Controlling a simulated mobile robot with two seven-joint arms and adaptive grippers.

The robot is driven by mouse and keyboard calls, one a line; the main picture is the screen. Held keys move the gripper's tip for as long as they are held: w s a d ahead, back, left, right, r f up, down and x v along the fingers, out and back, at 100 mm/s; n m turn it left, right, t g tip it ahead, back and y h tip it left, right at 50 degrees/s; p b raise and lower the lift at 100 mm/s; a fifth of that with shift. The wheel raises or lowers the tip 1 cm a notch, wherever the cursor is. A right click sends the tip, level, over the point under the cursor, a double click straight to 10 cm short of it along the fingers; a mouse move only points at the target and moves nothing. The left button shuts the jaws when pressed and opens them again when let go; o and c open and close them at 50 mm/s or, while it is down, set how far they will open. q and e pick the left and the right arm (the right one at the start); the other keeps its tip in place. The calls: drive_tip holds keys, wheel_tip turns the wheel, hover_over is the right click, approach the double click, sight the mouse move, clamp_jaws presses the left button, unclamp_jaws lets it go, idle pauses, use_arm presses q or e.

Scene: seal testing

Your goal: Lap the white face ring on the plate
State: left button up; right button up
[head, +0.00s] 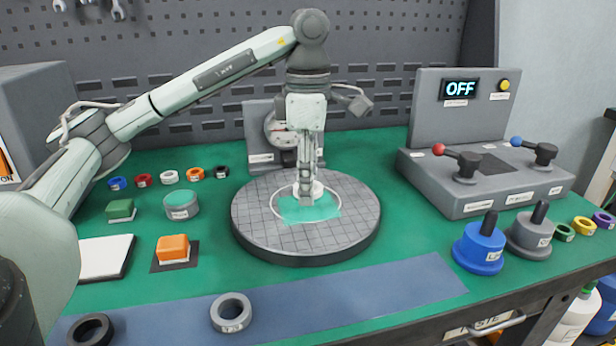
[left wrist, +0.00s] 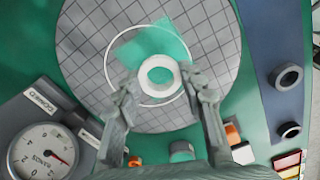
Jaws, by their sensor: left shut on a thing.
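The white face ring (head: 317,189) is at the middle of the round grey gridded plate (head: 258,212). My left gripper (head: 307,196) reaches down over the plate and is shut on the ring. In the left wrist view the ring (left wrist: 160,93) sits flat between the two fingers of my left gripper (left wrist: 160,77), inside a thin white circle marked on the plate (left wrist: 90,50). A teal patch (head: 325,212) lies on the plate beside and partly under the ring. I cannot tell whether the ring touches the plate. My right gripper is not in view.
A grey control box (head: 487,190) with red and blue levers stands right; its display reads OFF. Blue (head: 480,248) and grey (head: 530,236) handled weights stand near it. A dial gauge (left wrist: 45,150) is behind the plate. Small rings, blocks and a white pad (head: 103,258) lie left.

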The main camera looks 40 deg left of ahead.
use_arm(q)
drive_tip(key=shift+f, duration=0.15)
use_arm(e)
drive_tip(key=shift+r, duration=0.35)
use_arm(q)
drive_tip(key=shift+f, duration=0.1)
drive_tip(key=shift+f+b, duration=0.85)
drive_tip(key=shift+f, duration=0.15)
drive_tip(key=o, duration=0.6)
drive_tip(key=shift+r, duration=0.1)
drive_tip(key=c, duration=0.5)
drive_tip(key=shift+r+p, duration=0.55)
drive_tip(key=shift+r, duration=0.05)
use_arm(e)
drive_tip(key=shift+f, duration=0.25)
